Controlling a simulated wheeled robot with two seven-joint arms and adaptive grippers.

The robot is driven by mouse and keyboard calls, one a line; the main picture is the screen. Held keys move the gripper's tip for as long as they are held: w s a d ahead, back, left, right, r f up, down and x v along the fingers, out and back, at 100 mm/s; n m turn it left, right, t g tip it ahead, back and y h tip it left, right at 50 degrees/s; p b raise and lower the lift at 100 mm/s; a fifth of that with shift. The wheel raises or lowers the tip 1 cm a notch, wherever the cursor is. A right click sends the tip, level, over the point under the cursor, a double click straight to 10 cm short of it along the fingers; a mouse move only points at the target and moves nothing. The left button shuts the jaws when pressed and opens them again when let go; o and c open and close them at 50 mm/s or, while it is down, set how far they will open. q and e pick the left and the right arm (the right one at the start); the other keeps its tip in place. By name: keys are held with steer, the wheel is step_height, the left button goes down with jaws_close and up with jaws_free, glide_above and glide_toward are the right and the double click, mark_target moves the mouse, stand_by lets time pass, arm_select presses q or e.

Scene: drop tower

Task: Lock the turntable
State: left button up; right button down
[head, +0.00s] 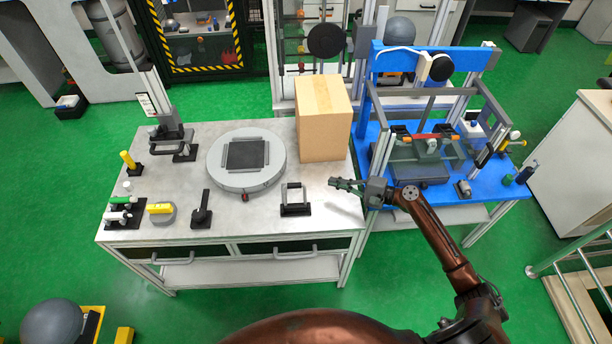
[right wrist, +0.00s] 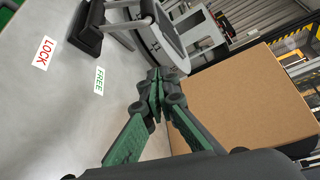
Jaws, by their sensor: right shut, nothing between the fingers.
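The turntable (head: 222,178) is a round grey disc with a dark square pad on top, on the metal table. In front of it to the right stands a grey handle (head: 283,194) on a black base. In the right wrist view, a red LOCK label (right wrist: 44,53) and a green FREE label (right wrist: 99,80) lie on the tabletop near a black-based handle (right wrist: 84,30). My right gripper (head: 334,183) is shut and empty, right of the handle and apart from it, near the table's right edge. Its green fingers meet in the right wrist view (right wrist: 155,88). My left gripper is out of view.
A cardboard box (head: 324,130) stands behind my right gripper; it fills the right of the wrist view (right wrist: 240,105). A black lever (head: 201,212) and a yellow-topped round piece (head: 161,212) stand on the table's left part. A blue bench (head: 480,205) adjoins on the right.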

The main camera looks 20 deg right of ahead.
steer(key=shift+r, duration=0.1)
steer(key=shift+w+a, duration=0.1)
steer(key=shift+a, duration=0.05)
steer(key=x, duration=0.9)
steer(key=shift+b, duration=0.3)
steer(key=shift+s+a+r+p, duration=0.2)
steer(key=shift+s+a+p, duration=0.1)
steer(key=shift+s+a, duration=0.2)
steer(key=shift+s+a+r+p, duration=0.25)
steer(key=shift+s+a+p, duration=0.1)
steer(key=shift+s, duration=0.25)
steer(key=shift+s+a+r, duration=0.1)
steer(key=shift+s+r, duration=0.05)
steer(key=shift+s, duration=0.2)
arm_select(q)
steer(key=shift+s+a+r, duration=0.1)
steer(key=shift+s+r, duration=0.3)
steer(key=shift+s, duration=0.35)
arm_select(e)
steer(key=shift+s+a, duration=0.1)
steer(key=shift+a, duration=0.05)
